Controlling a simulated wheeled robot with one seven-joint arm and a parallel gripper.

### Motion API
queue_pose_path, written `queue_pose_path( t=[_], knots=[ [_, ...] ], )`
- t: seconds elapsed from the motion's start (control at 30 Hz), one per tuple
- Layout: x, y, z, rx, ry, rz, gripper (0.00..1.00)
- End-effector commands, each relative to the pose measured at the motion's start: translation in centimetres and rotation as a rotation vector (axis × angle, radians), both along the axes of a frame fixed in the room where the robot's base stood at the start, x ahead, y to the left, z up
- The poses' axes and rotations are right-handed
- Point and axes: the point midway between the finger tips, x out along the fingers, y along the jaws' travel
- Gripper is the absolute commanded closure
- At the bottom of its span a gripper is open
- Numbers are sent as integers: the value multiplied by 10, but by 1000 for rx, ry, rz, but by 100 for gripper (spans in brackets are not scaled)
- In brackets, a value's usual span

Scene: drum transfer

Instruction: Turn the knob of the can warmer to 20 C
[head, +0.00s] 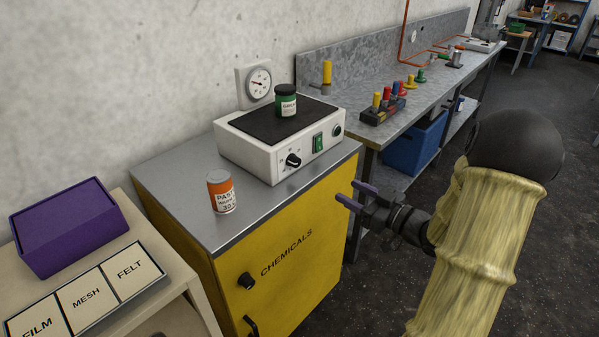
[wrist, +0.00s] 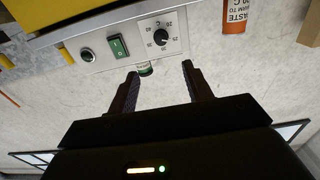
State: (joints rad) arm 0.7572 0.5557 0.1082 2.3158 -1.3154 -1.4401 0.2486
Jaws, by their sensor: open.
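A green can (head: 286,103) with a black lid stands on the plate. My gripper (head: 357,195) is open and empty, in front of the cabinet and to the right of the knob, apart from it. In the wrist view its fingers (wrist: 160,70) show below the knob.
An orange paste can (head: 222,192) stands on the cabinet left of the warmer. A round gauge (head: 258,83) is on the wall behind. A purple box (head: 66,228) sits at left. The workbench (head: 400,110) holds coloured items. Floor at right is clear.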

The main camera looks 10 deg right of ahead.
Motion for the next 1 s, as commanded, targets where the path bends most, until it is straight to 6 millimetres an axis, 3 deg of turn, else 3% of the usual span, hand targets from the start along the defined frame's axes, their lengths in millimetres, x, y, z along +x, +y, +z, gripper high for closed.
queue_pose_path(
  t=[0.47, 1.0],
  knots=[
    [7, 6, 1, 2, -3, 5, 50],
    [77, 58, 2, 2, -4, 6, 50]
  ],
)
